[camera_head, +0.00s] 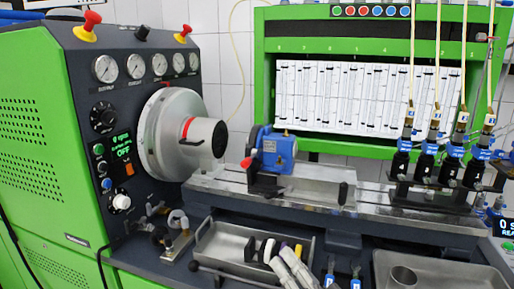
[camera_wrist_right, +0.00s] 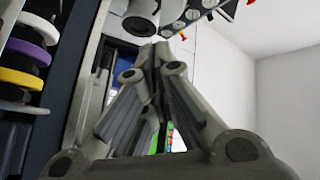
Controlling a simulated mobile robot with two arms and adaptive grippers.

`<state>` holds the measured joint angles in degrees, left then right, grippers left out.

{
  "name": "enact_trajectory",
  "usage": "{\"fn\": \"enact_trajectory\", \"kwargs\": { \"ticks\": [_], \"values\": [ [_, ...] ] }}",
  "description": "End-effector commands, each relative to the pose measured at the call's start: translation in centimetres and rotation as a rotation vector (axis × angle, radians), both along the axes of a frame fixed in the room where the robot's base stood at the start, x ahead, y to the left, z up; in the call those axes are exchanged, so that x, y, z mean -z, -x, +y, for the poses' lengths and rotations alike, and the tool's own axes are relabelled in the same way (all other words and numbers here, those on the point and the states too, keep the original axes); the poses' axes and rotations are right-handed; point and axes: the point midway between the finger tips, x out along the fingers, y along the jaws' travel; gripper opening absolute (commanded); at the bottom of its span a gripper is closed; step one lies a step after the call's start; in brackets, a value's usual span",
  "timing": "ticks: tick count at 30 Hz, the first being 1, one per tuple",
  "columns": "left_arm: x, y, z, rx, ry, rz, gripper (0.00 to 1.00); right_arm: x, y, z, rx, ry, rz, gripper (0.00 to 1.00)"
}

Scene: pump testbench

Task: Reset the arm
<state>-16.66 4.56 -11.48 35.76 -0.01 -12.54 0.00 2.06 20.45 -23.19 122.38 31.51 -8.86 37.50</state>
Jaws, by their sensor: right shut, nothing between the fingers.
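My right gripper (camera_head: 281,257) comes up from the bottom edge in the head view, in front of the grey metal tray on the bench. Its grey fingers are shut with nothing between them. In the right wrist view its fingers (camera_wrist_right: 152,50) meet at the top middle, pointing away from the camera. My left gripper is not in view.
A metal tray (camera_head: 222,245) holds dark, yellow and purple discs close beside my right gripper. A blue pump (camera_head: 277,152) sits on the rail behind. Several injectors stand at right. A green control cabinet (camera_head: 45,130) rises at left.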

Motion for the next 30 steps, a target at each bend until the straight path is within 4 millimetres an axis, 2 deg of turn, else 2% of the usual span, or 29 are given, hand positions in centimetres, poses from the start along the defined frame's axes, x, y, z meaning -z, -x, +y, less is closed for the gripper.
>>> {"fn": "enact_trajectory", "kwargs": {
  "ticks": [5,8,14,18,21,25,30],
  "values": [
    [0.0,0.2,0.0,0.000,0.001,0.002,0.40,4.3,1.1,-0.1,0.036,0.171,0.094,0.00],
    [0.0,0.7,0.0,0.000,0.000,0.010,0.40,7.8,2.2,-0.6,0.060,0.314,0.174,0.00],
    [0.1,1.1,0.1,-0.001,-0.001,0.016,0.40,15.9,6.5,-3.5,0.085,0.652,0.391,0.00],
    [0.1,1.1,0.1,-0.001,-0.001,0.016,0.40,20.9,11.0,-6.6,0.073,0.877,0.566,0.00],
    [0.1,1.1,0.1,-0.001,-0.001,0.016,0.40,23.6,14.5,-8.9,0.049,1.011,0.689,0.00],
    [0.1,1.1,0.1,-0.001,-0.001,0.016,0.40,25.9,18.9,-11.5,0.007,1.145,0.833,0.00],
    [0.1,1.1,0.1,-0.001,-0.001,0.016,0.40,27.6,24.5,-14.4,-0.059,1.277,1.004,0.00]
  ]
}}
